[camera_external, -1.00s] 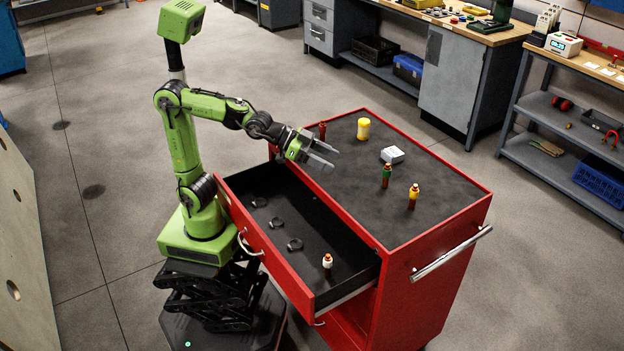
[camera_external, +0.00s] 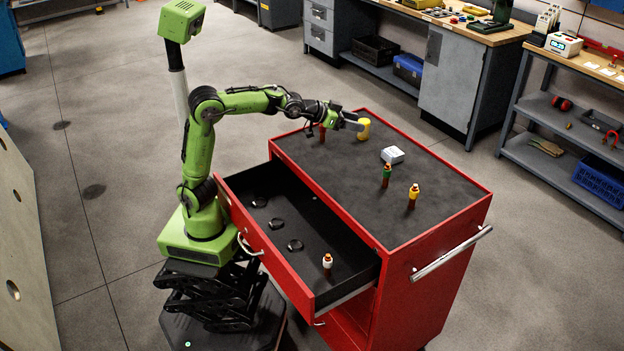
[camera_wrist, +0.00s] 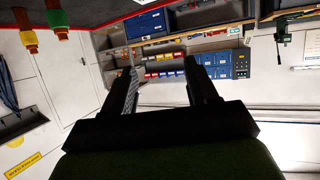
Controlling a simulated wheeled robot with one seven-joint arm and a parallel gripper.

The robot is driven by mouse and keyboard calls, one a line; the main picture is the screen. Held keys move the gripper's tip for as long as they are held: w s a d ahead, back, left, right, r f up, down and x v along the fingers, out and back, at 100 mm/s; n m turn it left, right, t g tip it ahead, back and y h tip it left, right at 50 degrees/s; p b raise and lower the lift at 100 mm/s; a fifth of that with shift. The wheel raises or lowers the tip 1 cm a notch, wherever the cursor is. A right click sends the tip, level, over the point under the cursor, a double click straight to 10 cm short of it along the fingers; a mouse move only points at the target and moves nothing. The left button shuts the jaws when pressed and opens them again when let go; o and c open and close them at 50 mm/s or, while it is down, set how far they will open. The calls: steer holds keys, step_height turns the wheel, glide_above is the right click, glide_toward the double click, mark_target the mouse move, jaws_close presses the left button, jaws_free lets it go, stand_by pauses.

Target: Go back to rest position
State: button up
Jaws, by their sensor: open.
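My gripper (camera_external: 352,122) is raised above the far left part of the red tool cabinet's top (camera_external: 400,205), pointing right. Its two fingers also show in the wrist view (camera_wrist: 163,90), spread apart with nothing between them. In the external view it overlaps a red bottle (camera_external: 322,133) and reaches close to a yellow can (camera_external: 363,129) in the picture; I cannot tell its exact height.
A workbench (camera_external: 455,75) and a shelf unit (camera_external: 565,135) stand behind. Floor at left is clear.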

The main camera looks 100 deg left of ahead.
steer(key=shift+n+g+y, duration=0.3)
steer(key=shift+n, duration=0.1)
steer(key=a+f+b, duration=0.1)
steer(key=f, duration=0.2)
steer(key=a+f+b, duration=0.2)
steer(key=f, duration=0.1)
steer(key=a+f+b, duration=0.1)
steer(key=f, duration=0.2)
steer(key=shift+s+a, duration=0.15)
steer(key=shift+a, duration=0.1)
steer(key=shift+s+d+f, duration=0.15)
steer(key=shift+s, duration=0.05)
steer(key=p+v, duration=0.1)
steer(key=v, duration=0.2)
steer(key=shift+r, duration=0.2)
steer(key=shift+f, duration=0.1)
